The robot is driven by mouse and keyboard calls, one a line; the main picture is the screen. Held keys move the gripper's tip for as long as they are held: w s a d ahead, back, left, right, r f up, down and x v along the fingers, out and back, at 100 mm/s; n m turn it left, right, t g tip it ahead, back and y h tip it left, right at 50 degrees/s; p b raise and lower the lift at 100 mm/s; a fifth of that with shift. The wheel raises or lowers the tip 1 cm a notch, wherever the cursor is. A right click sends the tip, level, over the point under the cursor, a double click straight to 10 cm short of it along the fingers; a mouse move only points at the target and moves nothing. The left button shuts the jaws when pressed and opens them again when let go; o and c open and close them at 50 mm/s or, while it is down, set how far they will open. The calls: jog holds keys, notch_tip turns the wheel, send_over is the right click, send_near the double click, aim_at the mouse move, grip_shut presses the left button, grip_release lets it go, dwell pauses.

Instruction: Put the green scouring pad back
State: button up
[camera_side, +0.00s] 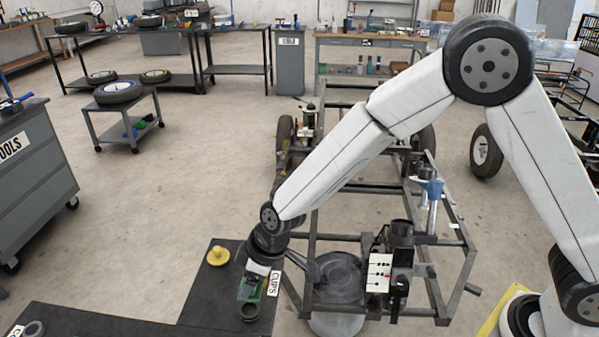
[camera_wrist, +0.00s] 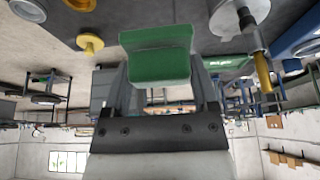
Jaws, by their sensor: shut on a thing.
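The green scouring pad (camera_wrist: 158,58) is a thick green block between the two fingers of my gripper (camera_wrist: 160,80) in the wrist view. My gripper is shut on it. In the side view, my gripper (camera_side: 254,284) points down over the dark table (camera_side: 212,285), near the CUPS label (camera_side: 274,283). The pad shows there as a small green patch (camera_side: 245,291), partly hidden by the fingers. I cannot tell whether the pad touches the table.
A yellow knob-like piece (camera_side: 217,256) stands on the table, left of my gripper. A dark ring-shaped cup (camera_side: 250,312) is just below it in the picture. The metal frame (camera_side: 455,262) with a blue-topped part (camera_side: 432,188) stands to the right. The table between the yellow piece and left corner is bare.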

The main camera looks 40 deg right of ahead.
jog(key=w+a+f, duration=0.1)
jog(key=w+f, duration=0.1)
jog(key=w, duration=0.1)
jog(key=w+a+f, duration=0.2)
jog(key=w+f, duration=0.1)
jog(key=w, duration=0.1)
jog(key=w+a+f, duration=0.2)
jog(key=w+f, duration=0.1)
jog(key=w, duration=0.1)
jog(key=shift+w+a+f, duration=0.15)
jog(key=shift+w+f, duration=0.05)
jog(key=shift+w+a+f, duration=0.2)
jog(key=shift+w+f, duration=0.2)
jog(key=shift+f, duration=0.1)
jog(key=shift+f, duration=0.1)
jog(key=shift+w+a+f, duration=0.1)
jog(key=shift+w+f, duration=0.05)
jog(key=shift+f, duration=1.5)
jog(key=shift+f, duration=0.15)
